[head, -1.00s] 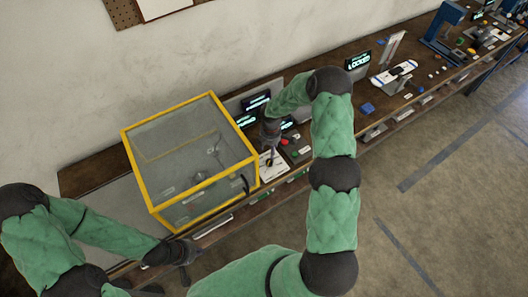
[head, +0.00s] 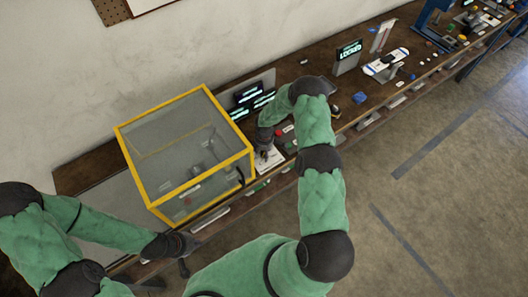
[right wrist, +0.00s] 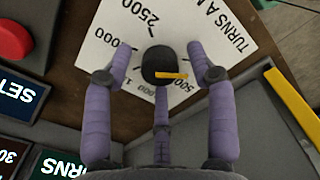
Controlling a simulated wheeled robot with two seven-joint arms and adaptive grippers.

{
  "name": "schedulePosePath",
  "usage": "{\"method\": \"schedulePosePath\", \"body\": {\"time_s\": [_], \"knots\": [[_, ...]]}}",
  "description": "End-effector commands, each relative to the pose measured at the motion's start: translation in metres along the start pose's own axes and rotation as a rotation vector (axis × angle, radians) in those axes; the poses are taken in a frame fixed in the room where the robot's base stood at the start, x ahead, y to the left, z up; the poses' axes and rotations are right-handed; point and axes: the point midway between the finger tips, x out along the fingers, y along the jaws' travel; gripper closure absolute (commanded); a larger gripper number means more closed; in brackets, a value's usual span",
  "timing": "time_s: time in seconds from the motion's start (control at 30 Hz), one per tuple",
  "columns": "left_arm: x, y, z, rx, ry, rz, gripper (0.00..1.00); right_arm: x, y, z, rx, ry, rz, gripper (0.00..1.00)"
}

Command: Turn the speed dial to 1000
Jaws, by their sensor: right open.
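The speed dial is a black round knob (right wrist: 157,62) with a yellow pointer bar, in the right wrist view. It sits on a white scale plate (right wrist: 110,22) with printed numbers; 2500 and 500 are readable, others are partly covered. The yellow bar reaches from the knob toward the right of that picture, above the 500 mark. My right gripper (right wrist: 161,68) is open, with purple fingers on either side of the knob and a third finger below it. In the head view my right gripper (head: 263,149) is over the white plate (head: 270,163). My left gripper (head: 180,258) is away from the dial, near the bench's front edge; its fingers are too small to judge.
A yellow-framed clear box (head: 185,150) stands left of the dial. A red button (right wrist: 12,42) and small display panels (right wrist: 20,98) lie beside the plate. A yellow bar (right wrist: 292,108) runs along the right of the wrist view. A LOCKED sign (head: 349,51) stands farther along the bench.

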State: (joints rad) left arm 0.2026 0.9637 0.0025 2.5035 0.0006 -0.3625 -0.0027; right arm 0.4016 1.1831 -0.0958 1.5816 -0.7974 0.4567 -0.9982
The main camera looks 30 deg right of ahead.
Motion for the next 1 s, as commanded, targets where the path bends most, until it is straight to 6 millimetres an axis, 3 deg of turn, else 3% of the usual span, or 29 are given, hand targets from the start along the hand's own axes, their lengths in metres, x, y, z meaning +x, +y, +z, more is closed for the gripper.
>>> {"method": "schedulePosePath", "body": {"time_s": [0.3,0.5,0.77,1.0], "knots": [[0.0,0.0,0.0,0.0,0.0,0.0,1.0,0.002,0.0,0.0,0.0,0.0,0.0,0.46],[0.0,0.0,0.0,0.0,0.0,0.0,1.0,0.002,0.0,0.0,0.0,0.0,0.0,0.98],[0.002,-0.001,0.0,0.0,0.0,0.0,1.0,0.002,0.0,0.0,0.01,0.0,0.0,0.99],[0.018,-0.006,-0.001,0.0,0.0,0.0,1.0,0.005,0.001,0.0,0.098,0.001,0.002,0.99]]}}
